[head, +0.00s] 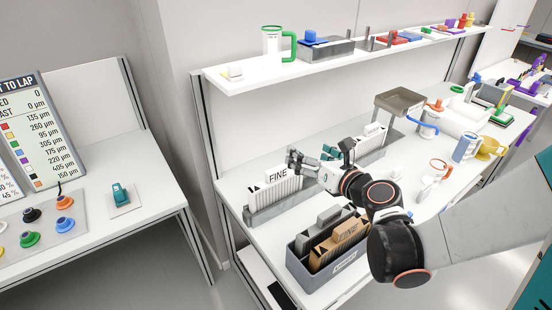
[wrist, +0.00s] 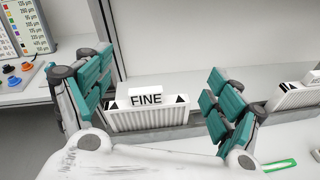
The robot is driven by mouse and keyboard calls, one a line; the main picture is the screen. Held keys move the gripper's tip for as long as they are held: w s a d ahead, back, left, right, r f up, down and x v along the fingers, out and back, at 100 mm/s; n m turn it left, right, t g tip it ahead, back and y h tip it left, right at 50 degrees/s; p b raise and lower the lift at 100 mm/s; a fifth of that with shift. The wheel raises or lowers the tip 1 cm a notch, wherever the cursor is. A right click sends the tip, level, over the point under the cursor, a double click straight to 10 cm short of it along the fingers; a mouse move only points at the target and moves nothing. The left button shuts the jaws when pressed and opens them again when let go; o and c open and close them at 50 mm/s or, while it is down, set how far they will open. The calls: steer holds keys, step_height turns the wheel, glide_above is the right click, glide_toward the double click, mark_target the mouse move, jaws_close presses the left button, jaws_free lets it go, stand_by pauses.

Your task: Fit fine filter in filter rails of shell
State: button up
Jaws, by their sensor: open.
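The fine filter (head: 274,190) is a white pleated block with a raised tab marked FINE and black triangles. It stands upright in a long grey holder (head: 256,218) on the bench. In the wrist view the fine filter (wrist: 150,119) lies ahead, between the fingers in the picture. My gripper (head: 318,163) is open and empty, just right of the filter in the head view; its green-padded fingers (wrist: 155,92) are spread wide, apart from the filter. I cannot tell which item is the shell with the filter rails.
A second white filter (head: 371,137) stands in a grey holder behind my gripper. A grey bin (head: 318,283) with brown and grey filters is at the front edge. A raised metal tray (head: 400,101) stands behind. An upper shelf (head: 350,64) overhangs the bench; mugs crowd the right.

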mark_target(278, 171)
step_height(278, 171, down, 8)
steer(key=s+a+n+g, duration=0.1)
steer(key=a+n+g, duration=0.1)
steer(key=n+g, duration=0.15)
steer(key=shift+n+t, duration=0.35)
steer(key=b+x, duration=0.4)
steer(key=x, duration=0.8)
steer(key=shift+w+a+f, duration=0.1)
steer(key=shift+w+a, duration=0.15)
steer(key=c, duration=1.6)
